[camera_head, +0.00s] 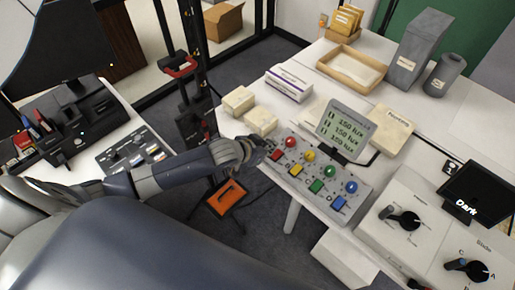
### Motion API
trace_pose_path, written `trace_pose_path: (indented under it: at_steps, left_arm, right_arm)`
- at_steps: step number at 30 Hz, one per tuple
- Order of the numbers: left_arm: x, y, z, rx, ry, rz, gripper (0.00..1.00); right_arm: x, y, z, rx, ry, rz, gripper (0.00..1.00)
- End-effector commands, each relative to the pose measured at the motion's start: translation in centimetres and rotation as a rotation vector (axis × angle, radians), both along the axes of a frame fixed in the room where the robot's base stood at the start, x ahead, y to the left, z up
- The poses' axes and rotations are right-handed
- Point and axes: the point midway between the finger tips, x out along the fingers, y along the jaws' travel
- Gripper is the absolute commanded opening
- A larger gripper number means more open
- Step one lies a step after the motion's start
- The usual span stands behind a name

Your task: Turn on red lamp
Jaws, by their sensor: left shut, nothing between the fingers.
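A grey control panel (327,203) lies on the white table, with a row of round lamps and a row of square coloured buttons. The red lamp (291,142) is at its left end, with a red button (277,155) in front of it. Yellow, green and blue lamps and buttons follow to the right. My left gripper (266,147) is shut and empty at the panel's left end, close to the red button. I cannot tell whether it touches the button. My right gripper is not in view.
A display (345,130) reading 150 lux several times stands behind the panel. Pale boxes (239,101) lie beyond my left gripper. A wooden tray (352,67) and grey containers (420,48) are at the back. Dial boxes (403,221) and a "Dark" screen (476,192) stand at right.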

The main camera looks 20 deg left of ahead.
Motion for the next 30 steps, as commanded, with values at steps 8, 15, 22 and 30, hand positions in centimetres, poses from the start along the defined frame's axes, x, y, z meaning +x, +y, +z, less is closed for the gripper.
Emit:
trace_pose_path:
  at_steps: [8,15,22,30]
  left_arm:
    - [-3.2,1.2,2.5,0.002,-0.002,-0.001,0.00]
    - [-4.7,1.8,3.8,0.000,-0.001,0.001,0.00]
    - [-4.9,1.8,4.1,0.001,-0.002,0.000,0.00]
    - [-5.2,1.4,4.0,-0.005,-0.003,-0.005,0.00]
  right_arm:
    - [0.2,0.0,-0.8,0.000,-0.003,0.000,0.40]
    - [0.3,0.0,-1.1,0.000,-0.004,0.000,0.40]
    - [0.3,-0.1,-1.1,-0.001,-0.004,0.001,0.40]
    - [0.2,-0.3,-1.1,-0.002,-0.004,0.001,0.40]
